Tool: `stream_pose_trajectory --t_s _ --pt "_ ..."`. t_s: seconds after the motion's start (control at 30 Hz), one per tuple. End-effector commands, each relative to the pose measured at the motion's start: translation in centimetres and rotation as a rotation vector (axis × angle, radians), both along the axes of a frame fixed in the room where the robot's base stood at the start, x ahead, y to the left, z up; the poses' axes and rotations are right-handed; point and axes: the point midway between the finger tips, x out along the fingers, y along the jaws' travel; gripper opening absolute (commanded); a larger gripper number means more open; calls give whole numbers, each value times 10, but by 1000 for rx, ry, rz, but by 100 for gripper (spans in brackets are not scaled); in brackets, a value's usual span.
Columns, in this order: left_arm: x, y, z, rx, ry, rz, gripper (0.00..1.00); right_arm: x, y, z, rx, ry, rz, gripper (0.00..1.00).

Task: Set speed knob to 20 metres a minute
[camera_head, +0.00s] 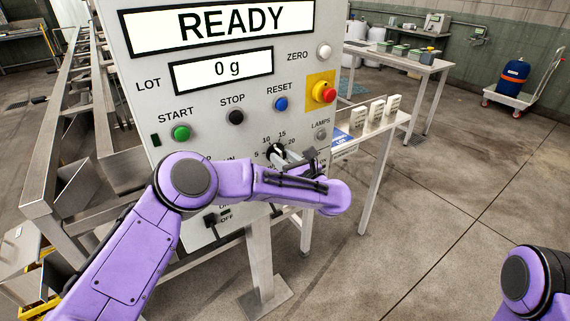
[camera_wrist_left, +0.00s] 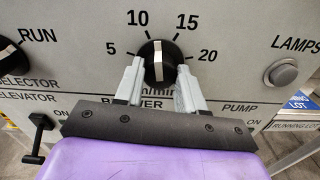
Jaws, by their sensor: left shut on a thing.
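The black speed knob (camera_wrist_left: 157,56) sits on the grey panel inside a scale marked 5, 10, 15 and 20, with m/min partly hidden below. Its white pointer line stands nearly upright, between 10 and 15. My left gripper (camera_wrist_left: 160,74) has one finger on each side of the knob and is shut on it. In the head view the knob (camera_head: 276,149) is partly covered by my left gripper (camera_head: 284,154). My right gripper is out of view; only part of my right arm shows at the lower right.
The panel (camera_head: 145,75) has a READY display, a 0 g display, START, STOP and RESET buttons and a red emergency button (camera_head: 325,93). A LAMPS button (camera_wrist_left: 285,72) is right of the knob, a RUN selector (camera_wrist_left: 12,57) left. A lever switch (camera_wrist_left: 38,135) is lower left.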

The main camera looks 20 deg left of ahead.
Motion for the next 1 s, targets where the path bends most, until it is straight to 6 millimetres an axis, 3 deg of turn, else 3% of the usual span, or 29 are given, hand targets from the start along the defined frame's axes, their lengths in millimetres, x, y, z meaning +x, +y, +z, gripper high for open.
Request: stream_pose_trajectory --t_s 0.4,1.0 --pt "0 -1 -5 242 315 1 9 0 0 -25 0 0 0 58" --pt "0 -2 -4 593 766 -1 9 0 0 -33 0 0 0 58"
